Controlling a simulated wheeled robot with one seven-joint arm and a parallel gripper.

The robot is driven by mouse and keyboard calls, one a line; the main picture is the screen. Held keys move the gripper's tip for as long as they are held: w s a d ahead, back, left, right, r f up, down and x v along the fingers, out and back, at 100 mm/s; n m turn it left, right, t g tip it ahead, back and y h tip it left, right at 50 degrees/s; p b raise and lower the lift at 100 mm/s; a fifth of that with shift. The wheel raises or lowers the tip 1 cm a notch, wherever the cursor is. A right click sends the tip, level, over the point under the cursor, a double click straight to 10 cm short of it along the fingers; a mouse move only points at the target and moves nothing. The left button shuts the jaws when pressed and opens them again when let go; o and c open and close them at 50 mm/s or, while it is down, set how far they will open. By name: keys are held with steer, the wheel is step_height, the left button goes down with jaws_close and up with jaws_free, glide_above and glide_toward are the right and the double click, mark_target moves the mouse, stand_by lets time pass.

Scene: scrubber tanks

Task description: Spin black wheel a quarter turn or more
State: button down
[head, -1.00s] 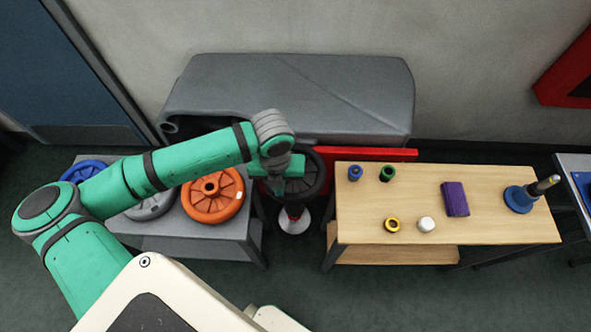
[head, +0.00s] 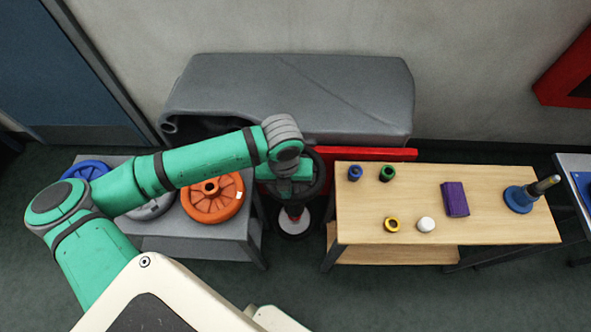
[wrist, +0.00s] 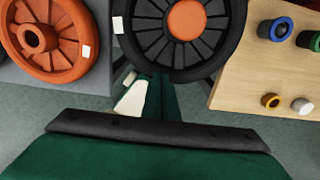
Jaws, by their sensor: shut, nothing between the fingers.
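The black wheel (head: 319,175) stands between the grey bench and the wooden table, partly hidden by my arm in the head view. In the wrist view the black wheel (wrist: 144,52) shows dark spokes, an orange hub and a white mark on its left rim. My gripper (head: 291,190) is over the wheel's near left part in the head view. In the wrist view my gripper (wrist: 155,80) is shut and empty, with its tips at the wheel's near rim. I cannot tell whether they touch it.
An orange wheel (head: 212,200) and a blue wheel (head: 86,170) lie on the grey bench (head: 205,235) at left. The wooden table (head: 350,215) at right holds small rings, a purple block (head: 455,199) and a blue-based post (head: 519,199). A grey scrubber tank (head: 300,90) stands behind.

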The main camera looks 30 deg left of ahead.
mark_target(310, 193)
steer(key=shift+d, duration=0.15)
steer(key=shift+w+d+f, duration=0.1)
steer(key=shift+w+d, duration=0.45)
steer(key=shift+d, duration=0.35)
steer(key=shift+w+d+f, duration=0.1)
steer(key=shift+w+d, duration=0.65)
steer(key=shift+d, duration=0.05)
steer(key=shift+w+d, duration=0.6)
steer(key=shift+w, duration=0.3)
steer(key=shift+w, duration=0.1)
